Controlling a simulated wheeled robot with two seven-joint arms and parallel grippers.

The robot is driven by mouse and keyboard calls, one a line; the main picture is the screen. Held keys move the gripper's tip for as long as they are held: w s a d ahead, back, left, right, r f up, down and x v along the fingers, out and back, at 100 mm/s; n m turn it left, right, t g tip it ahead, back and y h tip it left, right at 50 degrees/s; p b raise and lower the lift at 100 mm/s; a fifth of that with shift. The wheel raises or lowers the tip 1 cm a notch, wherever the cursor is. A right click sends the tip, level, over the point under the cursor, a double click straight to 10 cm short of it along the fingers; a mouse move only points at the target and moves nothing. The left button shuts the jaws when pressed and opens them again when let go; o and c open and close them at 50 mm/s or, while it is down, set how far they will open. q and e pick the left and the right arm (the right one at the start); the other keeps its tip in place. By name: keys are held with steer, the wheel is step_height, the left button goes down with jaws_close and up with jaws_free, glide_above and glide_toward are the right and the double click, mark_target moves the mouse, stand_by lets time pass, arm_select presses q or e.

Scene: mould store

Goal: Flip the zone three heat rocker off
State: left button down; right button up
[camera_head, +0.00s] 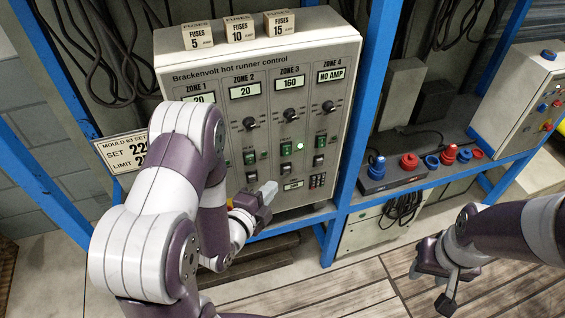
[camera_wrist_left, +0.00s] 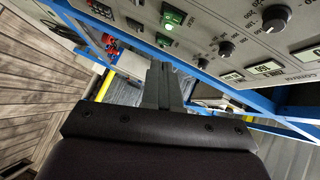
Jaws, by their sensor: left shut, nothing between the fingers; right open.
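The grey hot runner control cabinet (camera_head: 262,85) stands upright, with zones 1 to 4 in columns. A black switch (camera_head: 286,168) sits below. My left gripper (camera_head: 268,192) is shut and empty, in front of the panel below zone 3's switches. In the left wrist view its fingers (camera_wrist_left: 162,85) are together below a green rocker (camera_wrist_left: 173,16). My right gripper (camera_head: 448,286) is open and empty at lower right.
Zone 2's green rocker (camera_head: 249,157) and zone 4's (camera_head: 321,140) flank zone 3's. Blue rack posts (camera_head: 365,110) stand beside the cabinet. Red and blue connectors (camera_head: 409,161) sit on the right shelf.

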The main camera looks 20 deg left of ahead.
arm_select(q)
steer(key=p, duration=0.2)
glide_toward(290, 155)
steer(key=w+d, duration=0.1)
steer(key=d, duration=0.2)
steer(key=w, duration=0.1)
steer(key=w+a+f+p, duration=0.1)
steer(key=w+a, duration=0.1)
steer(key=w, duration=0.1)
steer(key=shift+f+p, duration=0.15)
steer(key=shift+p, duration=0.2)
steer(key=shift+w+f, duration=0.1)
steer(key=shift+w, duration=0.05)
